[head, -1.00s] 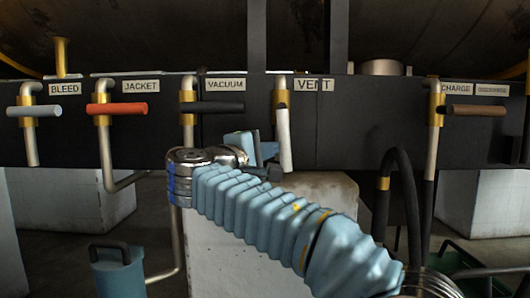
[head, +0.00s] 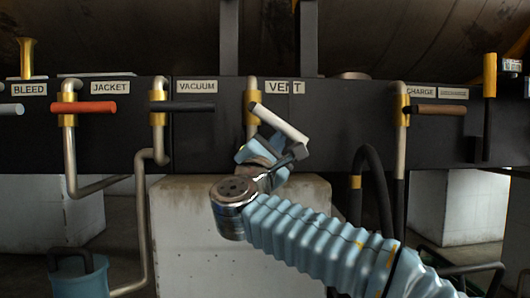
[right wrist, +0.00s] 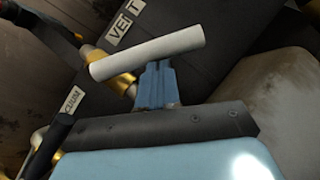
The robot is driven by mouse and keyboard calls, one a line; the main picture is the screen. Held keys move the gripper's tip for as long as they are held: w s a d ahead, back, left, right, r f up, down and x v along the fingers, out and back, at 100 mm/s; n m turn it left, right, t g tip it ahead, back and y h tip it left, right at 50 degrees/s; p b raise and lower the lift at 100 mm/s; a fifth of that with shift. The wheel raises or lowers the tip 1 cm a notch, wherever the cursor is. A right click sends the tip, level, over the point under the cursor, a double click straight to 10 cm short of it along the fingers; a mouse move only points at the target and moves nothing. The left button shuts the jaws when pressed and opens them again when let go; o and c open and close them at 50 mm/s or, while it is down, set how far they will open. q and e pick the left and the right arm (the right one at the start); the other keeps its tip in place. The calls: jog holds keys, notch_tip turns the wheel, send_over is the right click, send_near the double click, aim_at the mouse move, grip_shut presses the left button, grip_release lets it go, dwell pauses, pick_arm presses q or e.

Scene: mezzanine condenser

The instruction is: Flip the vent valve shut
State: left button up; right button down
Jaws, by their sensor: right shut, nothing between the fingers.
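The vent valve has a white lever (head: 278,122) on a brass and steel pipe (head: 252,100), beside the VENT label (head: 284,87). The lever is tilted, sloping from the pipe down to the right, between hanging and level. My right gripper (head: 298,153) is shut and empty, just below the lever's lower end. In the right wrist view the closed blue fingers (right wrist: 156,84) sit right at the underside of the white lever (right wrist: 147,50) and appear to touch it. My left gripper is not in view.
To the left are the black vacuum lever (head: 183,106), red jacket lever (head: 84,107) and grey bleed lever (head: 10,109). To the right is the brown charge lever (head: 438,109). These sit level. A black hose (head: 378,190) loops right of my arm. A concrete block (head: 180,215) stands below.

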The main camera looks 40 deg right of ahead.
jog(key=shift+s+d+r+n+t, duration=0.3)
jog(key=shift+d+r+n, duration=0.1)
jog(key=shift+d+n, duration=0.1)
jog(key=shift+s+d+r+n+t, duration=0.3)
jog(key=shift+d+r+n, duration=0.05)
jog(key=shift+d+n, duration=0.15)
jog(key=shift+s+d+r+p, duration=0.25)
jog(key=shift+d+r, duration=0.1)
jog(key=shift+r, duration=0.35)
jog(key=shift+s+d+r+p, duration=0.2)
jog(key=shift+d+r, duration=0.15)
jog(key=shift+r, duration=0.5)
jog(key=shift+d, duration=0.1)
